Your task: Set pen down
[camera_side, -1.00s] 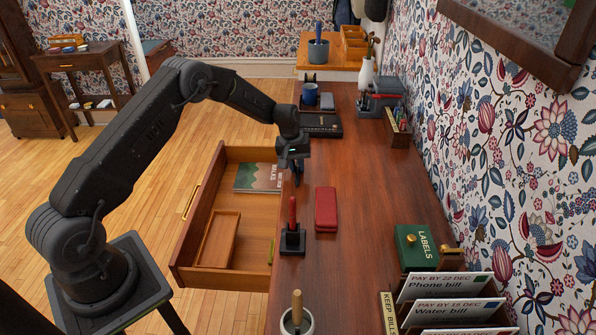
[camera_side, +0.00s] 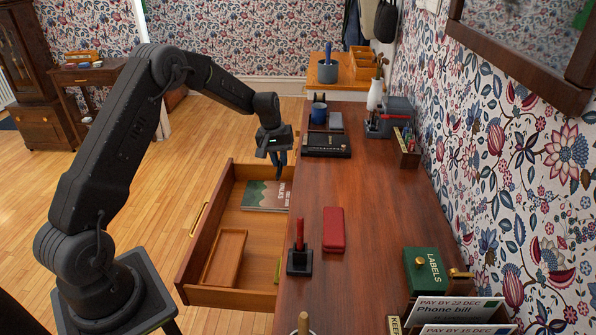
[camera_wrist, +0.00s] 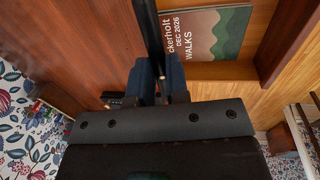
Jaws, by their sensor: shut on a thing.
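My gripper (camera_side: 278,158) is shut on a dark, slim pen (camera_wrist: 150,30), seen in the wrist view between the blue-grey fingers (camera_wrist: 158,80). The pen runs away from the fingers toward the top of that view. In the side view it is hard to make out against the dark fingers. My gripper is in the air near the far end of the open drawer (camera_side: 191,252), close to the desk's left edge. A booklet with green hills (camera_side: 265,196) lies in the drawer; it also shows in the wrist view (camera_wrist: 215,35).
On the desk (camera_side: 370,260) are a red case (camera_side: 333,230), a black base with an upright red piece (camera_side: 299,262), a black box (camera_side: 327,145), a blue mug (camera_side: 318,113) and a green labels box (camera_side: 425,272). A wooden tray (camera_side: 225,258) lies in the drawer. The desk's middle is clear.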

